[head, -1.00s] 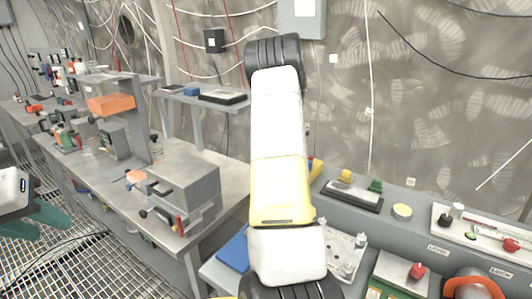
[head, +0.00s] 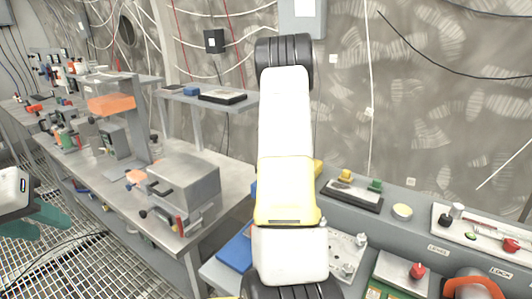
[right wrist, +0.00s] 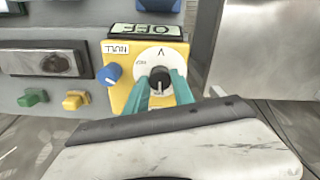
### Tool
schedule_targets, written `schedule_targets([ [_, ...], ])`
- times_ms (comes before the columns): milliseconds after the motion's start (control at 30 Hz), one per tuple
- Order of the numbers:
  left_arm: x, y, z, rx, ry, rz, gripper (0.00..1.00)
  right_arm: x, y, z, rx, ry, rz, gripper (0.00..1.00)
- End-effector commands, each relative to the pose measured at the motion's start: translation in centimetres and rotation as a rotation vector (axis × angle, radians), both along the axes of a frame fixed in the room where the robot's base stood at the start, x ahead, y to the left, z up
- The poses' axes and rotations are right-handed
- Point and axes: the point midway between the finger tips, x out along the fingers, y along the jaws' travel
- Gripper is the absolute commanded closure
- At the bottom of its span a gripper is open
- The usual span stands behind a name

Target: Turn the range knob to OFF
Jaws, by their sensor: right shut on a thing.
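The range knob (right wrist: 159,80) is black and sits on a round white dial (right wrist: 152,62) on a yellow box (right wrist: 122,93) in the right wrist view. The box's display (right wrist: 146,32) reads OFF, upside down in this view. My right gripper (right wrist: 160,88) has its teal fingers on either side of the knob and is shut on it. The fingers hide parts of the dial's lower edge. In the head view my arm hides most of the box. My left gripper (head: 38,222) hangs at the left edge, its teal fingers apart and empty, away from the box.
A blue knob (right wrist: 113,73) marked NULL is beside the dial. Green (right wrist: 33,97) and yellow (right wrist: 75,100) pieces are on the grey surface nearby. In the head view a grey metal box (head: 184,188) stands on the left bench, with grated floor (head: 100,240) in front.

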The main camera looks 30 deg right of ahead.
Motion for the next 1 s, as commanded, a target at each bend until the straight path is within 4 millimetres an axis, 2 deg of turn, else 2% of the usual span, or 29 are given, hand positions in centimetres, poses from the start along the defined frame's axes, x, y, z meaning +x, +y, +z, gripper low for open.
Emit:
schedule_targets([
  [100,0.0,0.0,0.0,0.0,0.0,0.0,0.64,0.1,0.0,0.0,-0.001,-0.002,0.002,1.0],
  [133,0.0,0.0,0.0,0.0,0.0,0.0,0.64,0.1,0.0,0.0,-0.001,-0.002,0.002,0.66],
  [233,0.0,0.0,0.0,0.0,0.0,0.0,0.64,0.1,0.0,0.0,0.0,-0.001,0.001,0.48],
  [500,0.0,0.0,0.0,0.0,0.0,0.0,0.64,0.0,0.0,0.0,0.0,0.0,0.0,0.48],
  [633,0.0,0.0,0.0,0.0,0.0,0.0,0.64,0.1,0.0,0.7,-0.001,-0.002,0.0,0.48],
  [1000,0.0,0.0,0.0,0.0,0.0,0.0,0.64,0.1,0.0,6.6,-0.001,-0.003,0.001,0.48],
])
